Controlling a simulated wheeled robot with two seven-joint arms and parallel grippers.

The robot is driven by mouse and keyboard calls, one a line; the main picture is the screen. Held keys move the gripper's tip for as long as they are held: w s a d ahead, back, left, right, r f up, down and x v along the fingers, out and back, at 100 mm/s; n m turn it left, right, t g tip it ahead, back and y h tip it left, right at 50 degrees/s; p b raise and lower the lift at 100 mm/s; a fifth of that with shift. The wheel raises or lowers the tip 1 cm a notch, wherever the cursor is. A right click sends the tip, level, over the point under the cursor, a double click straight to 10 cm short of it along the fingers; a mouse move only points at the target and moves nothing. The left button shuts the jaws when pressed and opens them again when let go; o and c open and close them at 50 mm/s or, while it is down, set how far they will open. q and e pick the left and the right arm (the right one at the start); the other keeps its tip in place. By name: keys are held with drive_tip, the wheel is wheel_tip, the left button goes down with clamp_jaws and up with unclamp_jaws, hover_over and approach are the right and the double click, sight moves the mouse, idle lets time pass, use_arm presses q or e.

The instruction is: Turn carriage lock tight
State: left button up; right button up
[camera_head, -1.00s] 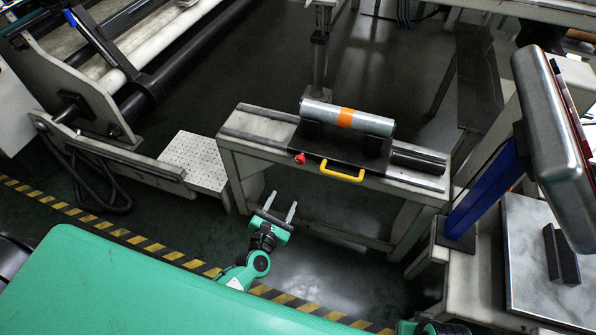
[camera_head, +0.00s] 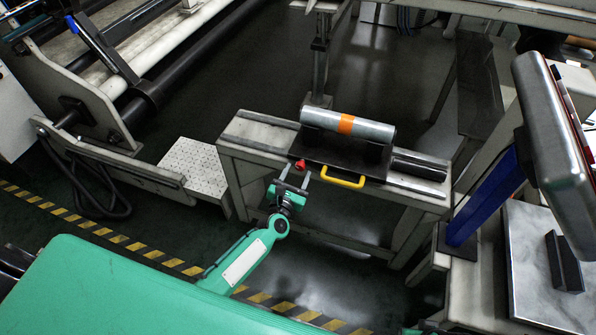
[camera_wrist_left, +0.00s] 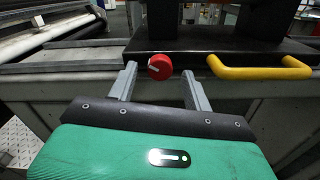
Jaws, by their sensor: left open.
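The carriage lock is a small red knob (camera_head: 300,165) on the front of the dark carriage (camera_head: 330,162), left of its yellow handle (camera_head: 342,182). In the left wrist view the red knob (camera_wrist_left: 160,67) has a pale mark on its face and lies beyond and between my fingertips. My left gripper (camera_head: 295,174) is open and empty, with its fingers pointing at the knob. In the left wrist view the gripper (camera_wrist_left: 160,82) has one finger on each side of the knob's line; contact is not visible. My right gripper is not in view.
The carriage sits on a pale bench (camera_head: 262,134) with rails. The yellow handle is close to the right finger. A perforated step (camera_head: 196,166) stands left, and a blue post (camera_head: 482,200) stands right.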

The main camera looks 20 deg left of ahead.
use_arm(q)
drive_tip(key=shift+w, duration=0.8)
drive_tip(key=c, duration=1)
drive_tip(key=shift+o, duration=0.2)
